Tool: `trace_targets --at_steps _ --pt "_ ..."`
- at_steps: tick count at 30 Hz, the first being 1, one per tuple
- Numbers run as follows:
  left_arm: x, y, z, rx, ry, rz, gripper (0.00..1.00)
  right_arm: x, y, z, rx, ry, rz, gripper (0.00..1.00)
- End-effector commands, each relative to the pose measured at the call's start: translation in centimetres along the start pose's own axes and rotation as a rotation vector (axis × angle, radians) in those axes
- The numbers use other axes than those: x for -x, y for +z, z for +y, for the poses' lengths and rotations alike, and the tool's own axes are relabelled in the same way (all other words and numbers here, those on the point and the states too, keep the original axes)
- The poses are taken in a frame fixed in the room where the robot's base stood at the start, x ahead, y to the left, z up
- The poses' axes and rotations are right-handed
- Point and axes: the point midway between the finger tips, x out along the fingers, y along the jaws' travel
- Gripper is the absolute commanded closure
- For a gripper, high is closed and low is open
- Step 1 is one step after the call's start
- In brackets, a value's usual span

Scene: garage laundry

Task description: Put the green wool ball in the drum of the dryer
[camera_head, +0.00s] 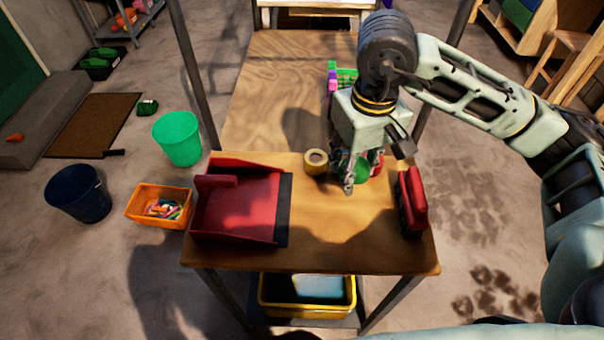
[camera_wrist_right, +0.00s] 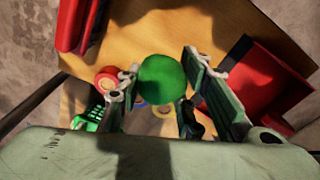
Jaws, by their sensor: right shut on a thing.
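The green wool ball (camera_wrist_right: 162,79) sits between the fingers of my right gripper in the right wrist view. In the head view the ball (camera_head: 363,173) shows partly behind a finger, over the near part of the wooden table (camera_head: 330,240). My right gripper (camera_head: 359,174) points down and is shut on the ball. I cannot tell whether the ball still touches the tabletop. No dryer can be made out in either view. My left gripper is not in view.
A red open-fronted holder (camera_head: 240,205) stands left on the table, a tape roll (camera_head: 316,162) left of my gripper, a red case (camera_head: 413,202) at right. A green basket (camera_head: 347,77) stands behind. Buckets and an orange bin (camera_head: 150,207) stand on the floor at left.

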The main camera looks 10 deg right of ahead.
Motion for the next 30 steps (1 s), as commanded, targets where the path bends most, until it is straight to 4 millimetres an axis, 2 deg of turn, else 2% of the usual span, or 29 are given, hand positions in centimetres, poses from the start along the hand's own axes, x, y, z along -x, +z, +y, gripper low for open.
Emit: trace_targets --at_steps 5,12,18,23,30 --pt "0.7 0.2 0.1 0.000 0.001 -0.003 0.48 -0.9 -1.1 -1.4 0.003 -0.003 -0.004 0.96" --pt "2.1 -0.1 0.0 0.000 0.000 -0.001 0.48 -4.3 -4.7 -5.5 0.002 -0.002 -0.005 0.96" --pt "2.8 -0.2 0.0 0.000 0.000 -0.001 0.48 -6.6 -7.1 -7.9 0.002 -0.001 -0.003 0.96" --pt "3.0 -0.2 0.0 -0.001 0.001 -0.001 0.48 -7.5 -7.7 -8.4 0.000 0.000 -0.002 0.96" --pt "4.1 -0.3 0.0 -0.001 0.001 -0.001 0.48 -10.7 -7.4 -8.5 -0.001 0.000 -0.004 0.96"
